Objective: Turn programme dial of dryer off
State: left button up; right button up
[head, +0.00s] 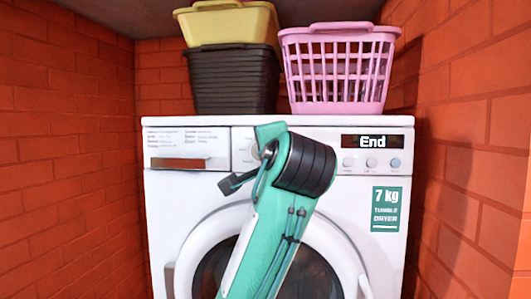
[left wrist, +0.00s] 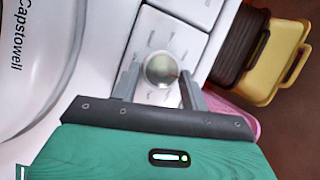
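The white dryer (head: 160,215) stands against the brick wall, and its display (head: 378,141) reads "End". In the head view my left arm covers most of the dial and hides the fingers. My right gripper is not in view.
A dark basket with a yellow one (head: 228,26) in it and a pink basket (head: 335,75) stand on the dryer. Round buttons (head: 371,162) sit under the display. The round door (head: 335,240) is below. Brick walls close in both sides.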

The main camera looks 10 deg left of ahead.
pick_arm(q)
jog(key=o, duration=0.3)
jog(key=b+v, duration=0.5)
jog(key=v, duration=0.9)
jog(key=shift+b, duration=0.35)
jog(key=shift+w+f, duration=0.1)
